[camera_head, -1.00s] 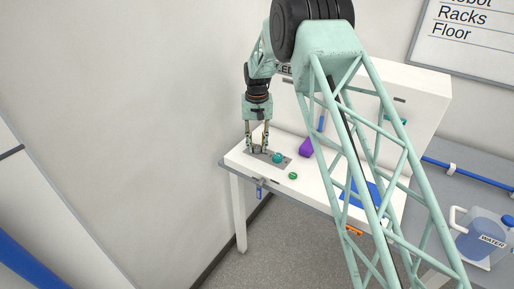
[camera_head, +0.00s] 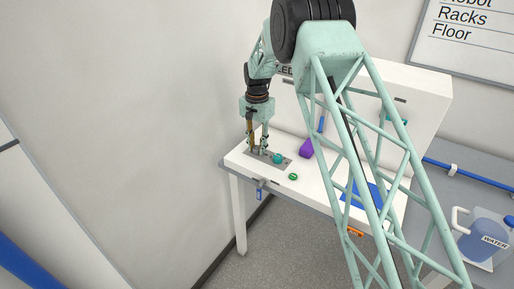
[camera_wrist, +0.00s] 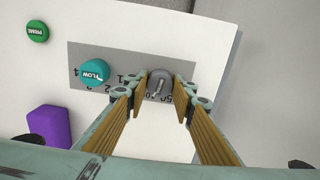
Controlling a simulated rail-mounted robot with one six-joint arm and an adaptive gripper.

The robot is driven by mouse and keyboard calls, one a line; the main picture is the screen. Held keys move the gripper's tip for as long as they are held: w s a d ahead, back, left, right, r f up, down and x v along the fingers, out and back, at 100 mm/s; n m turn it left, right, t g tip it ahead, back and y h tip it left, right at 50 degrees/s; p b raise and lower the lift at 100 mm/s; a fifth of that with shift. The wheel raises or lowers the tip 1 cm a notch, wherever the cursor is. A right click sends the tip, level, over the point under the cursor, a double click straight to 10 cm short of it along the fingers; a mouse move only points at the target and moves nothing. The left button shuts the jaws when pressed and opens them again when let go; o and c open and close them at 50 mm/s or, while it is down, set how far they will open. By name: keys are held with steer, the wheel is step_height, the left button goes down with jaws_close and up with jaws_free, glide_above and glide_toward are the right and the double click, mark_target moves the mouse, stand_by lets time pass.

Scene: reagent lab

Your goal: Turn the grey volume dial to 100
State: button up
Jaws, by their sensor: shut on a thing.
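The grey volume dial (camera_wrist: 159,84) sits on a grey panel (camera_wrist: 104,58) beside the numbers of its scale, partly covered by my gripper. In the wrist view a light pointer mark shows on its top; I cannot read the exact setting. My gripper (camera_wrist: 157,92) points down with its two fingers on either side of the dial, shut on it. In the head view my gripper (camera_head: 258,149) stands over the far left end of the panel, and the dial is hidden between the fingers.
A teal FLOW dial (camera_wrist: 93,72) sits close by on the same panel. A green PRIME button (camera_wrist: 37,31) and a purple block (camera_wrist: 50,127) are nearby. A blue mat (camera_head: 357,193) lies farther right on the white bench. A wall stands close to the left.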

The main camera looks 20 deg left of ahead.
mark_target(257, 147)
stand_by(0.4)
steer(key=o, duration=0.8)
steer(key=shift+o, duration=0.2)
steer(key=shift+r, duration=0.15)
step_height(257, 147, up, 12)
stand_by(0.4)
